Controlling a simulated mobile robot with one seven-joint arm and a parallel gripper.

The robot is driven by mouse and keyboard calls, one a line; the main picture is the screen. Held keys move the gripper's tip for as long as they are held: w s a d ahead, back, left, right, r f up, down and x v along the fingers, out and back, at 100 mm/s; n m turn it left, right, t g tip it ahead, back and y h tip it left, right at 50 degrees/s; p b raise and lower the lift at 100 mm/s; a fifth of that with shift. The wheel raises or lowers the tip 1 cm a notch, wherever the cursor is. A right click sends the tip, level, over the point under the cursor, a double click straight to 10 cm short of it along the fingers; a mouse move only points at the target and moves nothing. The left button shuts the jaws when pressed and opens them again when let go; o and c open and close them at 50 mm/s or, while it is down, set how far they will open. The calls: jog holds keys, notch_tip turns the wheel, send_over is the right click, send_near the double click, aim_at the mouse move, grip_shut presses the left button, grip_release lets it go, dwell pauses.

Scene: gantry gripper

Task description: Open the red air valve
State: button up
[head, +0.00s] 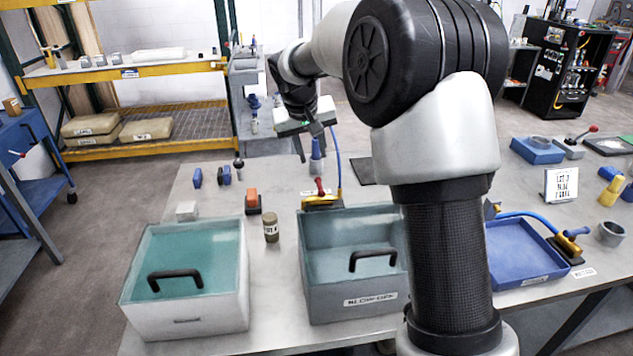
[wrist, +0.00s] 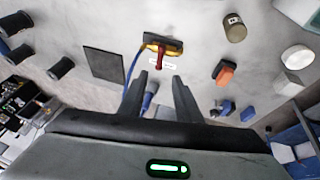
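The air valve has a red lever (head: 320,186) on a yellow body (head: 322,202) with a blue hose. It sits on the table just behind the grey bin. In the wrist view the red lever (wrist: 159,58) points toward my gripper, with the yellow body (wrist: 174,46) and a small white label by it. My gripper (head: 316,148) is in the air above the table, behind the valve. Its two fingers (wrist: 160,76) are apart with nothing held between them. In the wrist view the lever lies just beyond the fingertips, in line with the gap; I see no contact.
A white bin (head: 185,318) and a grey bin (head: 350,305) with black handles stand at the front. A small jar (head: 271,228) and an orange block (head: 253,202) are left of the valve. A blue nozzle (wrist: 150,92) shows between the fingers. A dark pad (wrist: 103,64) lies nearby.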

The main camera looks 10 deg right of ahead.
aim_at(320, 186)
jog(key=x, duration=1.6)
jog(key=shift+f, duration=0.1)
grip_shut()
